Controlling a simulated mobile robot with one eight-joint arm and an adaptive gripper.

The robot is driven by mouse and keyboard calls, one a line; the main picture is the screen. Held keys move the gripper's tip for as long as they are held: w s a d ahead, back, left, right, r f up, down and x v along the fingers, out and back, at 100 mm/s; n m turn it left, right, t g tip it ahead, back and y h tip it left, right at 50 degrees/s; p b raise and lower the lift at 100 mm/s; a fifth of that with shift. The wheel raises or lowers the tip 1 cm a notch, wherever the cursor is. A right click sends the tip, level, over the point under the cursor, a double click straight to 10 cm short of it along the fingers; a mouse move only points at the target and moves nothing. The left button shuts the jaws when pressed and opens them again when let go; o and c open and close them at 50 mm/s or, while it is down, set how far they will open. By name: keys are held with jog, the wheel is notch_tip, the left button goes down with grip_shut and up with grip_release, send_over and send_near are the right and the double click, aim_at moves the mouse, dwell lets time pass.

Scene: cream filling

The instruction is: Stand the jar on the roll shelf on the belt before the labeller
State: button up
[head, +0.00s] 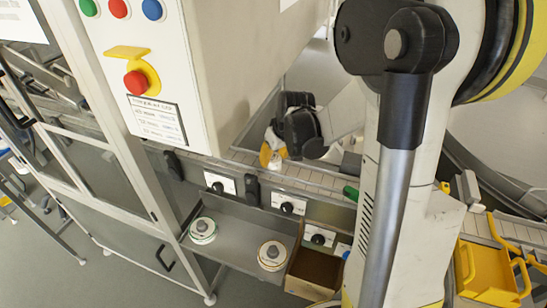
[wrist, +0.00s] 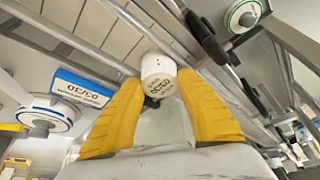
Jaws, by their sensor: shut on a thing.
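My gripper (wrist: 160,84) is shut on a small white jar (wrist: 158,68) with dark printed text, held between its two yellow fingers. In the head view my gripper (head: 268,152) is partly hidden by my arm, over or close to the slatted belt (head: 320,201). The slatted belt (wrist: 97,32) also shows behind the jar in the wrist view. The grey roll shelf (head: 236,249) below the belt carries two round rolls, one green-rimmed (head: 203,231) and one tan-rimmed (head: 272,256).
A cabinet (head: 150,60) with coloured buttons and a yellow-mounted red stop button (head: 137,83) stands at the left, by the belt. A brown open box (head: 313,271) sits beside the shelf. A yellow bin (head: 486,275) is at the right. Dark brackets line the belt's front rail.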

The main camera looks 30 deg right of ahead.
jog(key=shift+f, duration=0.25)
jog(key=o, duration=1.2)
jog(key=shift+o, duration=0.2)
jog(key=shift+r, duration=0.15)
jog(key=shift+r, duration=0.25)
jog(key=p+v, duration=0.5)
jog(key=v, duration=0.7)
jog(key=s+a+r+t, duration=0.1)
jog(key=s+a+r, duration=0.1)
jog(key=s+a, duration=0.4)
jog(key=s+a+r+t, duration=0.1)
jog(key=s+a+r, duration=0.2)
jog(key=s+a, duration=0.4)
jog(key=shift+s+a+r+t, duration=0.25)
jog(key=shift+a+t, duration=0.15)
jog(key=shift+a, duration=0.85)
